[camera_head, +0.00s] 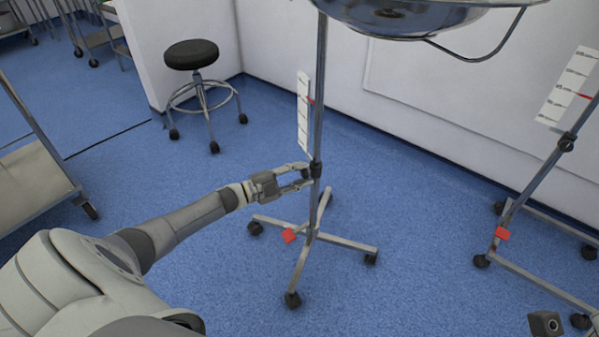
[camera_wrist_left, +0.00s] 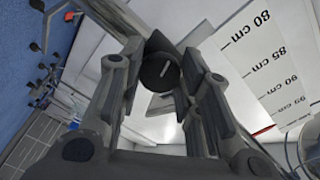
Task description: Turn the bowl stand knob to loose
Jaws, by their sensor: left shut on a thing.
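The bowl stand (camera_head: 318,110) is a metal pole on a wheeled base, with a steel bowl (camera_head: 400,14) at its top. Its black knob (camera_head: 315,169) sits partway up the pole. My left gripper (camera_head: 306,176) reaches the pole from the left at knob height. In the left wrist view the round knob (camera_wrist_left: 160,72), with a pale mark line on its face, lies between the two fingers of my left gripper (camera_wrist_left: 163,80). The gripper is shut on the knob. My right gripper is not in view.
A white height scale (camera_head: 303,115) stands beside the pole; it also shows in the left wrist view (camera_wrist_left: 265,65). A second wheeled stand (camera_head: 540,180) is at the right. A black stool (camera_head: 192,55) stands by the wall. A cart (camera_head: 30,185) is at the left. Blue floor lies between.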

